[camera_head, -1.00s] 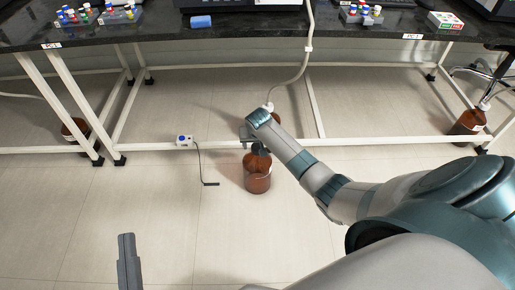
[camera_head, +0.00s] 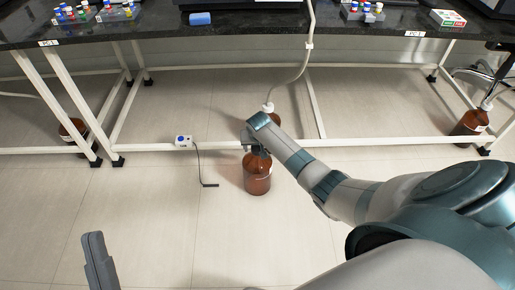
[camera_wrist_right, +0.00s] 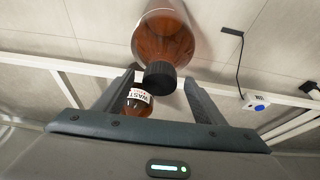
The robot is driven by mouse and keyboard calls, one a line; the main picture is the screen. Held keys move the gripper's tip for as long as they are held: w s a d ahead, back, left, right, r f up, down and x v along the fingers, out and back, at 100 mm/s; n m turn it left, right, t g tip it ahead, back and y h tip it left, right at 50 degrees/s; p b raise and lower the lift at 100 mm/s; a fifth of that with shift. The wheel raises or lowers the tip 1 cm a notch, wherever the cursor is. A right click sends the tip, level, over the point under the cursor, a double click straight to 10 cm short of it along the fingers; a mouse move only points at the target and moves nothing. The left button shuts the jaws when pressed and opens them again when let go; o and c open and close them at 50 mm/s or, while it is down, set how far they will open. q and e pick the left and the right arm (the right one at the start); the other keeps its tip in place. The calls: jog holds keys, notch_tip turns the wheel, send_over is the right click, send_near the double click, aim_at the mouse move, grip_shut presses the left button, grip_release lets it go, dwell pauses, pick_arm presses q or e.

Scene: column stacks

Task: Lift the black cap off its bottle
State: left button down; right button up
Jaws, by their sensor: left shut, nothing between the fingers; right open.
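The brown bottle (camera_head: 257,178) stands upright on the floor in front of the bench. Its ridged black cap (camera_wrist_right: 160,75) is on the bottle's neck in the right wrist view, where the brown bottle (camera_wrist_right: 168,35) also shows. My right gripper (camera_head: 254,148) is at the top of the bottle and largely hides the cap in the head view. In the right wrist view its fingers (camera_wrist_right: 160,84) are open, one on each side of the cap, with gaps visible. My left gripper (camera_head: 94,240) is shut and empty at the lower left, well away from the bottle.
A white bench rail (camera_head: 350,143) runs just behind the bottle. Another brown bottle with a WASTE label (camera_wrist_right: 138,101) stands behind it. A small white box (camera_head: 184,141) with a black cable is to the left.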

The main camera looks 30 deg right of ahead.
aim_at(258, 148)
jog(key=c, duration=1.1)
jog(key=shift+r, duration=0.1)
